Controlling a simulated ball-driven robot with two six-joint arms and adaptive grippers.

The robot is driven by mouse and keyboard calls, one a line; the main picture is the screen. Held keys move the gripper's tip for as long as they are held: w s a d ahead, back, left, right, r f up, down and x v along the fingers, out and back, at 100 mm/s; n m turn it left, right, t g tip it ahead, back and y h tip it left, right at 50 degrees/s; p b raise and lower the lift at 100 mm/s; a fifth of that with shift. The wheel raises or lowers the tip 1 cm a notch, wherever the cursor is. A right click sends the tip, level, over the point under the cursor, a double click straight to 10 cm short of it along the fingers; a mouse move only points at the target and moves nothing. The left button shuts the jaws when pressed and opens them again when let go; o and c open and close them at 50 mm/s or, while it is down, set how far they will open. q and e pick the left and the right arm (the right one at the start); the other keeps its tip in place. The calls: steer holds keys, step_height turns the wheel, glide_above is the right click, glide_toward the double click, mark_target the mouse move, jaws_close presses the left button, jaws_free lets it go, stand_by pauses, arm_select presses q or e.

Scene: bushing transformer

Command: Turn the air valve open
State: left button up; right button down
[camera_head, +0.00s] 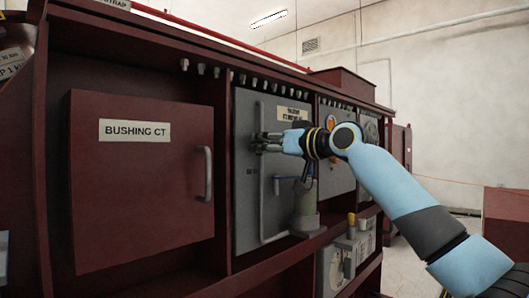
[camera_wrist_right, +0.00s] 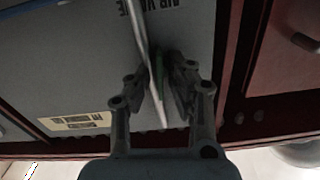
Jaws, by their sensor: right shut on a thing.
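My right gripper (camera_head: 268,142) reaches in from the right to the upper part of the grey panel (camera_head: 243,215). In the right wrist view my right gripper (camera_wrist_right: 160,75) has its fingers closed in around a thin pale bar (camera_wrist_right: 138,28) and a small green part (camera_wrist_right: 162,76), at the air valve. The fingers hide most of the green part. An upside-down "AIR VALVE" label (camera_wrist_right: 165,5) is on the panel just beyond the fingertips. A thin grey pipe (camera_head: 262,190) runs down the panel below the gripper. My left gripper is not in view.
A dark red door marked "BUSHING CT" (camera_head: 135,190) with a handle (camera_head: 206,174) is left of the panel. A pale cylindrical fitting (camera_head: 305,210) stands below my right wrist. A yellow label (camera_head: 293,113) is above the gripper.

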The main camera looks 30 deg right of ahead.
steer(key=shift+f+n, duration=0.1)
steer(key=shift+n, duration=0.5)
steer(key=shift+b, duration=0.35)
steer(key=c, duration=1.5)
jaws_free()
steer(key=shift+s, duration=0.1)
steer(key=shift+v, duration=5.95)
